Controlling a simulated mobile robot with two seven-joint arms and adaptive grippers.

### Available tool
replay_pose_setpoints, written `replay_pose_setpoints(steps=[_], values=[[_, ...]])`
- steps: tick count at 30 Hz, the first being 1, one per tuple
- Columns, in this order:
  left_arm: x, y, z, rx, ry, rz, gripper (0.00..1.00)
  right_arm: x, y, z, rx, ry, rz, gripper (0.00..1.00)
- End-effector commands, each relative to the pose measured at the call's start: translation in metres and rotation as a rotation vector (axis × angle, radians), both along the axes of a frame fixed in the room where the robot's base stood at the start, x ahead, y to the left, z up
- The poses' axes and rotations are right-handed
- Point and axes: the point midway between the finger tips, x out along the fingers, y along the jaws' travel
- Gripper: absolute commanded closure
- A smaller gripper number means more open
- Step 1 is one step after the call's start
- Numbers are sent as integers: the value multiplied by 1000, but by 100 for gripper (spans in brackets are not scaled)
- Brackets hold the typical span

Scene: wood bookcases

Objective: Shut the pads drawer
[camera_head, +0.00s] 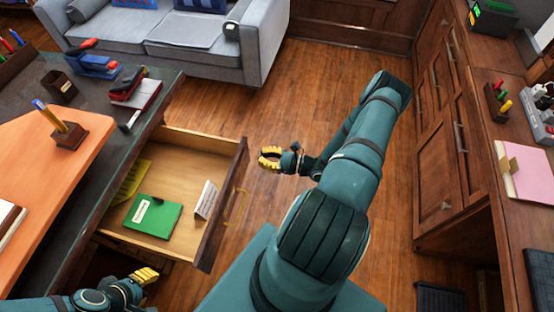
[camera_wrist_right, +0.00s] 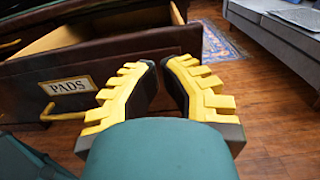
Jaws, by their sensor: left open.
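The pads drawer (camera_head: 222,205) is pulled out of the dark-topped desk. Its open inside shows a green pad (camera_head: 153,216), a yellow pad (camera_head: 131,182) and a white card (camera_head: 206,199). In the right wrist view its dark front (camera_wrist_right: 30,95) carries a PADS label (camera_wrist_right: 68,87) and a yellow handle (camera_wrist_right: 60,115). My right gripper (camera_head: 262,158) is outside the drawer, off the far end of its front. Its yellow fingers (camera_wrist_right: 161,64) lean together with a narrow gap and nothing between them. My left gripper (camera_head: 150,273) is open and empty, below the drawer's near side.
A grey sofa (camera_head: 180,45) stands behind the desk. The desk top (camera_head: 100,100) holds staplers and pen holders. A wood cabinet and counter (camera_head: 440,110) line the right side. Bare wooden floor (camera_head: 300,90) lies between the drawer and the cabinet.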

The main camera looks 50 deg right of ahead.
Motion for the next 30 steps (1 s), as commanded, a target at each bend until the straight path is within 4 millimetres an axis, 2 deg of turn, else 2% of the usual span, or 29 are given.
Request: replay_pose_setpoints(steps=[1, 6, 12, 30], values=[[0, 0, -2, 0, -1, 0, 66, 10, 5, -1, 0, -1, 2, 100], [1, 0, -5, 0, -2, 1, 66, 34, 15, 0, -1, -1, 2, 100], [1, 0, -6, 0, -3, 1, 66, 50, 21, 0, -1, 0, 0, 100], [1, 0, -6, 0, -3, 1, 66, 53, 22, 0, -1, 1, 0, 100]])
